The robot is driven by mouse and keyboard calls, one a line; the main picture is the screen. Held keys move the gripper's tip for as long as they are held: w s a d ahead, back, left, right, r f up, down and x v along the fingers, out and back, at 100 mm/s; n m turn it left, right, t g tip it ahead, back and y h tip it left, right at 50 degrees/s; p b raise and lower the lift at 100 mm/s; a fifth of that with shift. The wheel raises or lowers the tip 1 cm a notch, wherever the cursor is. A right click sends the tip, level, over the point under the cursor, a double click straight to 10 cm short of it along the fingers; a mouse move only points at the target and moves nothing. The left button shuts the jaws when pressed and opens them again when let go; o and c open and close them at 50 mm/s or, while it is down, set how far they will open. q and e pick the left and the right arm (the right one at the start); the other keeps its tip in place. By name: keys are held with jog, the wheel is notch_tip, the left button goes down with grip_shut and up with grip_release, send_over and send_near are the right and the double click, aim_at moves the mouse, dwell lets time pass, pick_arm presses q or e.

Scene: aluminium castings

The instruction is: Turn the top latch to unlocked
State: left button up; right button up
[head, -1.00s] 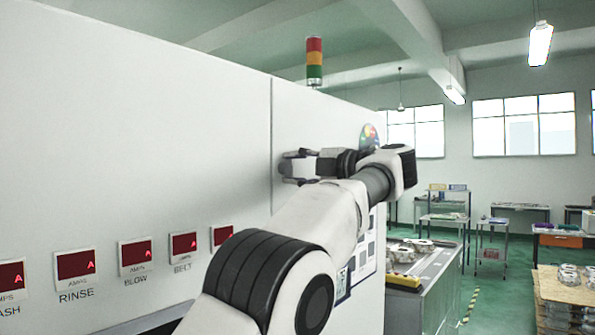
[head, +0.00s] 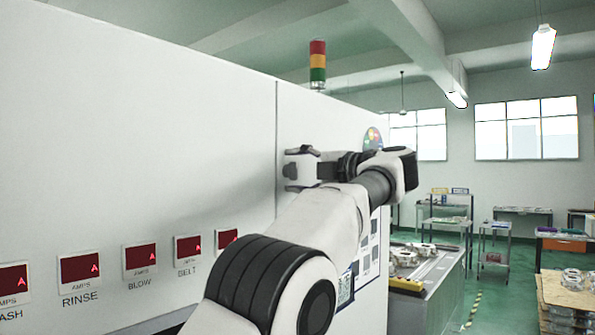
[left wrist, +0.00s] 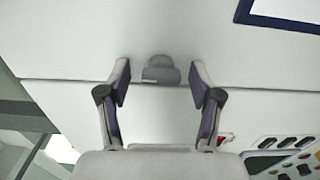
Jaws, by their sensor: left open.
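The top latch (left wrist: 161,72) is a small grey knob on the white cabinet panel, close to the panel seam. In the left wrist view it sits between the fingertips of my left gripper (left wrist: 161,80), with a gap on both sides. In the head view the latch (head: 289,171) is a small dark shape just right of the vertical seam, partly hidden by the gripper. My left gripper (head: 293,169) is open around it, one finger above and one below. I cannot tell the latch's lock position. My right gripper is not in view.
The white cabinet wall (head: 150,130) fills the left, with a row of red AMPS displays (head: 80,268) low on it. A signal tower (head: 317,64) stands on top. A metal bench (head: 428,280) with castings is at the right, with open green floor beyond.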

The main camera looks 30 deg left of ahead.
pick_arm(q)
jog(key=d, duration=1.2)
jog(key=shift+s, duration=0.4)
jog(key=shift+s+a, duration=0.1)
